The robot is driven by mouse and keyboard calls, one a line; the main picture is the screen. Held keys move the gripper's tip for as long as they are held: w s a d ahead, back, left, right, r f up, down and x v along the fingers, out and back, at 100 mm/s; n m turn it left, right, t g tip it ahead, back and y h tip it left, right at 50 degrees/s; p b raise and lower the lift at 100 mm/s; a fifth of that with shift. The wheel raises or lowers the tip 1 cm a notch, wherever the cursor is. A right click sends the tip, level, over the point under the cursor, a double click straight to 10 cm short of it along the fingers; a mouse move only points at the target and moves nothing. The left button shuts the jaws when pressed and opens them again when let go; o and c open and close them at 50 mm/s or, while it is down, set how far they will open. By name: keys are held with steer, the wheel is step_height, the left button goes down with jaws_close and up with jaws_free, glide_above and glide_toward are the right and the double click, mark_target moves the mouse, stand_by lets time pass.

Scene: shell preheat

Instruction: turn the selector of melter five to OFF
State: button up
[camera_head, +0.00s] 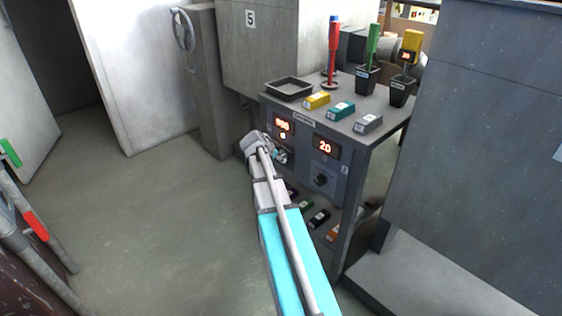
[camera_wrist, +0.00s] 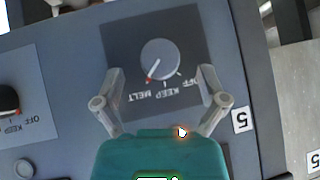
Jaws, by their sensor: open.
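The selector of melter five (camera_wrist: 160,58) is a round grey knob on a dark plate in the wrist view. Its labels MELT, KEEP and OFF appear upside down. Its red mark points towards MELT. My gripper (camera_wrist: 159,74) is open, with one finger on each side of the knob in the picture; I cannot tell whether they touch it. A label 5 (camera_wrist: 242,118) is beside the plate. In the head view my gripper (camera_head: 280,155) is at the left of the control panel front and hides this knob.
A second, black selector (camera_head: 320,180) sits to the right under a display (camera_head: 325,148) reading 20. The display (camera_head: 283,125) above my gripper is lit. A black tray (camera_head: 289,88), coloured blocks and tools stand on top. The floor (camera_head: 160,220) at left is clear.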

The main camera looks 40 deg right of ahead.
steer(key=shift+b+x, duration=0.7)
steer(key=shift+x, duration=0.7)
steer(key=c, duration=1.1)
steer(key=shift+d+r, duration=0.1)
steer(key=shift+d, duration=0.1)
steer(key=shift+c, duration=0.2)
steer(key=shift+a, duration=0.15)
